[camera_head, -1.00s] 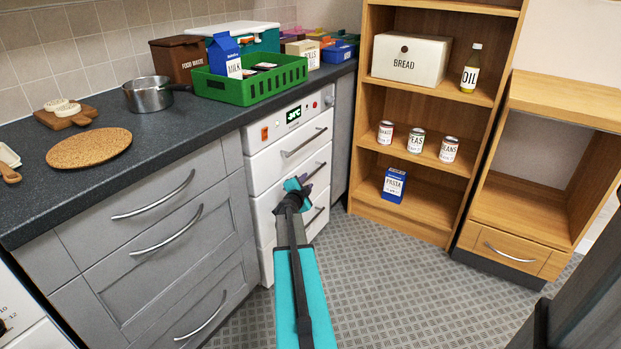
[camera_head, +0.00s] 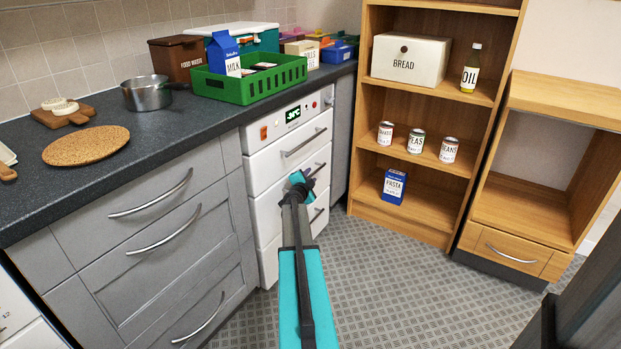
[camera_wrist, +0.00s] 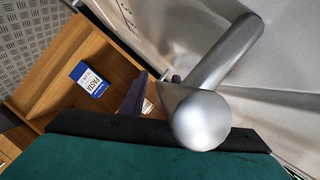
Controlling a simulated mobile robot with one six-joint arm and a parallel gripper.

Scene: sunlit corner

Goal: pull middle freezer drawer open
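The white freezer (camera_head: 262,160) stands under the counter, with a lit display above its stacked drawers. The middle drawer (camera_head: 268,190) looks flush with the drawers above and below. Its bar handle (camera_head: 318,169) is partly hidden by my gripper (camera_head: 300,181), which is at the drawer front. In the wrist view a thick silver handle bar (camera_wrist: 232,52) runs close in front of my gripper (camera_wrist: 155,90), its rounded end near the palm. A dark finger shows left of the bar; the other is mostly hidden. I cannot tell whether the fingers close on the bar.
Grey drawers (camera_head: 150,225) stand left of the freezer, their handles sticking out. A wooden shelf (camera_head: 425,185) with cans and a pasta box (camera_head: 394,186) stands to the right. A low wooden cabinet (camera_head: 520,215) is farther right. The patterned floor (camera_head: 385,280) before the freezer is clear.

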